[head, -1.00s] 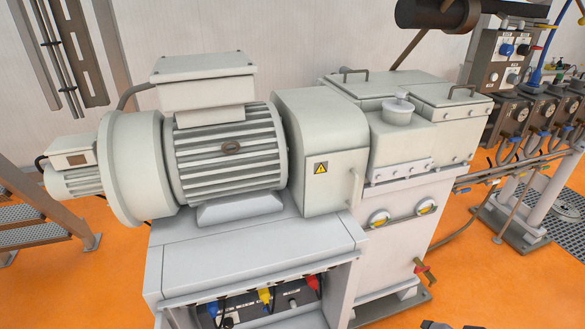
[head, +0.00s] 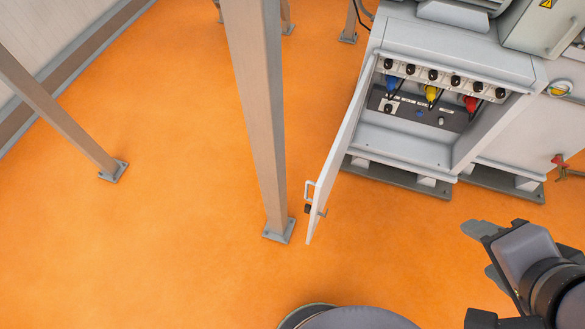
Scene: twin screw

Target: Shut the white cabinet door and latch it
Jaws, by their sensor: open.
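The white cabinet door (head: 340,160) stands wide open in the head view, seen almost edge-on. It swings out from the left side of the white cabinet (head: 445,45) toward me. A pale bar handle (head: 309,191) and a small dark latch part (head: 307,208) sit near its free edge. The cabinet front is open, showing a dark panel (head: 435,112) with blue, yellow and red plugs. My gripper (head: 482,253) is at the lower right, open and empty, over the floor. It is well right of the door and touches nothing.
A tall grey post (head: 258,120) stands on the floor just left of the door. Another slanted post (head: 60,115) is farther left. A red valve handle (head: 559,161) sticks out at the right. The orange floor (head: 390,240) in front of the cabinet is clear.

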